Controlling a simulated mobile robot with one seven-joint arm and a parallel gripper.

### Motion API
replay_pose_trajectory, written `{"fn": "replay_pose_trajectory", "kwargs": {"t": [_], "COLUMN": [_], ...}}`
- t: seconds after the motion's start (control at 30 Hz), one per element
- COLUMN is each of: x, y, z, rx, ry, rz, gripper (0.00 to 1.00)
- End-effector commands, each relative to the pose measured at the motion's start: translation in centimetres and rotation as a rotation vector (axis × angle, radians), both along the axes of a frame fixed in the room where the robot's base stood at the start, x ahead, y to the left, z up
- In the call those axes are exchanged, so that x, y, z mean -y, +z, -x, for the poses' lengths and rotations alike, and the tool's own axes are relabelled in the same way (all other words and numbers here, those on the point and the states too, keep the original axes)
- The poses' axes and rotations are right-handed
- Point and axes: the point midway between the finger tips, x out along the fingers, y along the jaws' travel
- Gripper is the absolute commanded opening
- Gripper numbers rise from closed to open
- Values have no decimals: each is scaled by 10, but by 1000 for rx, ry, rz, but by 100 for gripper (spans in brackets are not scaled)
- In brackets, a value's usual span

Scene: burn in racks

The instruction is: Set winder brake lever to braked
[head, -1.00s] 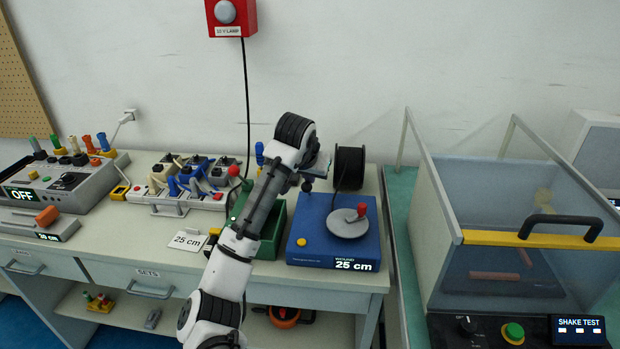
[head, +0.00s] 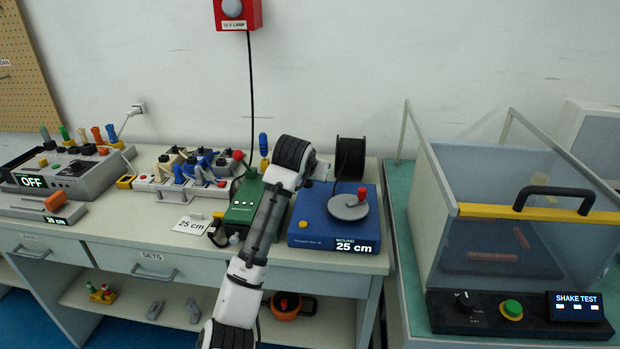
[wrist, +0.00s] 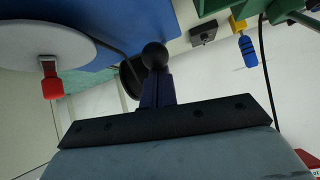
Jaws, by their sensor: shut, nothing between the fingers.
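The winder is a blue box (head: 330,231) with a grey disc, a red crank knob (head: 362,193) and a display reading WOUND 25 cm. The wrist view shows its blue underside-up body (wrist: 115,32), pale disc and red knob (wrist: 52,88). A black ball (wrist: 155,54), apparently the brake lever's knob, appears at the tips of my gripper (wrist: 157,78). My gripper is shut and empty; I cannot tell whether it touches the ball. The lever's stem and angle are hidden. In the head view my arm covers the ball and the winder's left edge.
A green box (head: 241,212) stands close left of the winder. A black spool (head: 350,158) is behind it. A blue-handled item (head: 263,146) stands at the back. The shake test enclosure (head: 440,240) is on the right.

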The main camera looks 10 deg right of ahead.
Motion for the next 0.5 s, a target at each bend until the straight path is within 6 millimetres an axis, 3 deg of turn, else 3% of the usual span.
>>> {"fn": "replay_pose_trajectory", "kwargs": {"t": [0.03, 0.13, 0.5], "x": [1, 0, -2], "y": [-11, -17, -22], "z": [1, 3, 9], "rx": [29, 89, 218], "ry": [-1, -1, -1], "rz": [12, 29, 64], "gripper": [0, 0, 0]}}
